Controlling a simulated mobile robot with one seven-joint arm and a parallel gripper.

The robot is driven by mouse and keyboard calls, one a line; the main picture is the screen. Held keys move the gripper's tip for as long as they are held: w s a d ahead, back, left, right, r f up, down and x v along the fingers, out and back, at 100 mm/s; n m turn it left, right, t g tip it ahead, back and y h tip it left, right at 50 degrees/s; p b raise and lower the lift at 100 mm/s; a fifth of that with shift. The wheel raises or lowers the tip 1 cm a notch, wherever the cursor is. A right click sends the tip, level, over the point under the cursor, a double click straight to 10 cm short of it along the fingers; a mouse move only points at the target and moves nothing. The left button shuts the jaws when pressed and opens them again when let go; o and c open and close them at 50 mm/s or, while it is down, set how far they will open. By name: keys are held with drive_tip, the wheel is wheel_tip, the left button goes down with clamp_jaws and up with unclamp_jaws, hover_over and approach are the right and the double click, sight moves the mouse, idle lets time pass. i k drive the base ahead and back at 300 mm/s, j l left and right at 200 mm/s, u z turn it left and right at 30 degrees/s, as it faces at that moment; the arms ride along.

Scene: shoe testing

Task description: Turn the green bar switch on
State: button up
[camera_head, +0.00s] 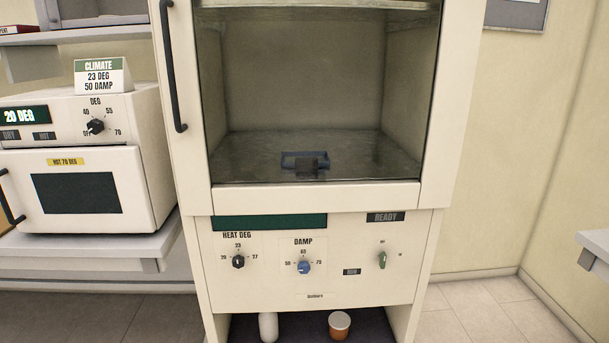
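The green bar switch (382,260) is on the right of the white cabinet's lower front panel. Its bar stands close to upright, with a small mark above it and another to its right, both too small to read surely. A dark display marked READY (384,217) is above it, and a small RUN label (352,272) is to its left. The wide green display (269,222) at the panel's upper left shows no text. My gripper is not in view.
The panel also has a black HEAT DEG knob (238,261) and a blue DAMP knob (304,267). A glass-fronted chamber (316,197) is above. A white oven (75,190) stands left.

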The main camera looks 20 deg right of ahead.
sight(383, 256)
drive_tip(key=l, duration=0.6)
drive_tip(key=k+l, duration=0.1)
drive_tip(key=l, duration=0.55)
